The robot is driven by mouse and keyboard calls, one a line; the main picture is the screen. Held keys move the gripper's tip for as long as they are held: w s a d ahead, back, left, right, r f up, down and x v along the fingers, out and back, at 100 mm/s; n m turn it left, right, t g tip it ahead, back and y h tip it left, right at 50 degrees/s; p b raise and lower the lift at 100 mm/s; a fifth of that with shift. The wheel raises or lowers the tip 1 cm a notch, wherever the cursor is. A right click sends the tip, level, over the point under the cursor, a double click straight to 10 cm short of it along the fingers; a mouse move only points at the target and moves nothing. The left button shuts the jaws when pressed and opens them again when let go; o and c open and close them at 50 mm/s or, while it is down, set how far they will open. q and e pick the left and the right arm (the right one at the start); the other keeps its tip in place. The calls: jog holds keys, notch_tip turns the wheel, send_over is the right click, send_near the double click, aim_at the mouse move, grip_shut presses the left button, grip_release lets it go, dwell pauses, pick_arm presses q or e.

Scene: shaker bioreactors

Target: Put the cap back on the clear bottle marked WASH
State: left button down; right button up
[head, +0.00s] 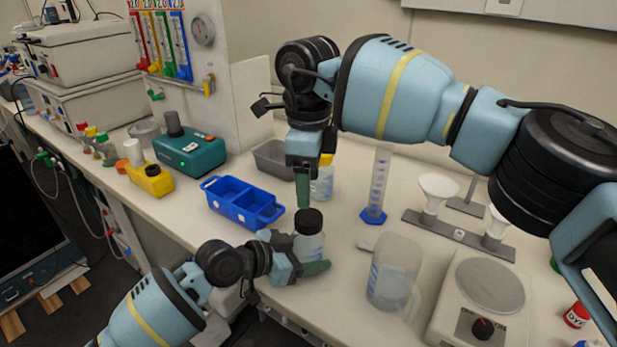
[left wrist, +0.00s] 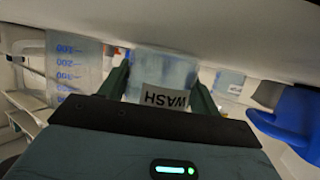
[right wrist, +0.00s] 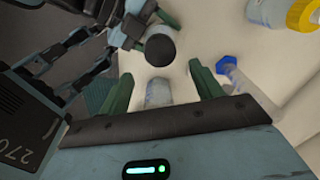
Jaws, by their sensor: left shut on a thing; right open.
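The clear WASH bottle (head: 308,246) stands upright near the bench's front edge. A black cap (head: 309,221) sits on its top; I cannot tell how tightly. My left gripper (head: 300,266) is shut around the bottle's body. In the left wrist view, the bottle with its WASH label (left wrist: 164,97) is between the fingers, and its top is out of frame. My right gripper (head: 303,200) is open and empty, pointing down just above the cap. In the right wrist view, the cap (right wrist: 160,49) lies beyond the open fingers (right wrist: 163,85).
A clear graduated beaker (head: 393,272) stands to the right of the bottle. Behind are a yellow-capped bottle (head: 322,180) and a blue-based measuring cylinder (head: 377,190). A blue tray (head: 242,203) lies left; a balance (head: 482,300) and funnel stand (head: 458,236) are right.

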aim_at(309, 216)
jog(key=shift+f, duration=4.05)
jog(key=c, duration=1)
jog(key=o, duration=1.2)
jog(key=shift+c, duration=0.2)
jog(key=shift+r, duration=0.15)
notch_tip(309, 216, up, 12)
pick_arm(q)
jog(key=shift+c, duration=1.3)
grip_release()
